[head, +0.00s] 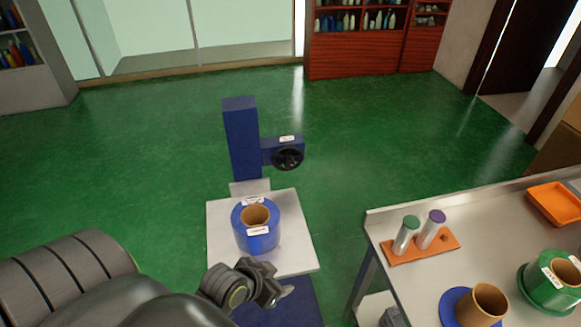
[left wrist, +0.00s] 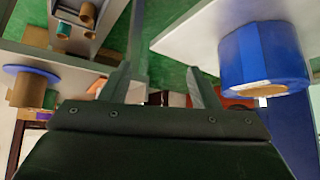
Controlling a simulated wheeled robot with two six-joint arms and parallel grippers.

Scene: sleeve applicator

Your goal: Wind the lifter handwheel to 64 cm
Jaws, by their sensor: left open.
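The lifter is a blue column (head: 241,138) standing on the green floor, with a light platform (head: 293,235) at its foot. A black handwheel (head: 288,159) sits on a blue box at the column's right side, with a small white label above it. A blue roll (head: 256,236) with a brown core and white labels stands on the platform; it also shows in the left wrist view (left wrist: 262,62). My left gripper (head: 284,294) is at the platform's front edge, open and empty, apart from the handwheel. I cannot read a height. My right gripper is not in view.
A table (head: 398,274) at the right bears an orange holder with two capped cylinders (head: 429,229), an orange tray (head: 554,203), a green roll (head: 556,281) and a brown core on a blue disc (head: 482,305). Floor around the column is clear.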

